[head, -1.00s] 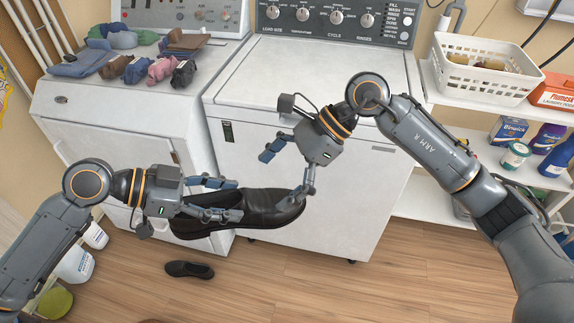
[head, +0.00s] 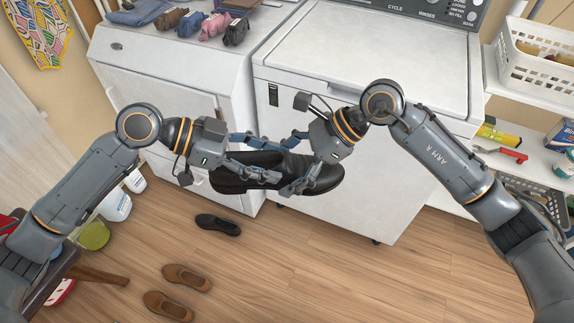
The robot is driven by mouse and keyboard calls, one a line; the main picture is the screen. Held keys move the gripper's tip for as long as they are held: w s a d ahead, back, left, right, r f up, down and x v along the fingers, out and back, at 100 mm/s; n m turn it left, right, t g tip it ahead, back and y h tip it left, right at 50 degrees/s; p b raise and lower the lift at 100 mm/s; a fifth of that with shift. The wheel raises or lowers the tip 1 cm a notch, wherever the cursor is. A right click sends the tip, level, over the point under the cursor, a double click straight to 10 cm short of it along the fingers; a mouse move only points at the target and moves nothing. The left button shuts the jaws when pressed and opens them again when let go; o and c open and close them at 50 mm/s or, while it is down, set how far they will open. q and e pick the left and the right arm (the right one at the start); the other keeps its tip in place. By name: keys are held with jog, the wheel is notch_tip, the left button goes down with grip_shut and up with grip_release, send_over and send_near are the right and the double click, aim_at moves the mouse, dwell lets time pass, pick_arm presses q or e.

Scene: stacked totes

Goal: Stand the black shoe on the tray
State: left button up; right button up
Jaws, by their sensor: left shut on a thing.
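A black shoe (head: 270,164) is held in the air in front of the white machines, its toe to the right. My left gripper (head: 268,159) is shut on it at the opening side. My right gripper (head: 288,166) is at the toe half, its fingers spread on either side of the shoe; the jaws look open around it. Another black shoe (head: 218,224) lies on the wooden floor below. I do not see a tray in this view.
White tubs (head: 117,205) stand by the left machine. A shelf with a white basket (head: 540,57) is at right. The middle floor is clear.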

jog(key=c, duration=0.7)
pick_arm(q)
jog(key=o, duration=1.6)
jog(key=shift+a, duration=0.1)
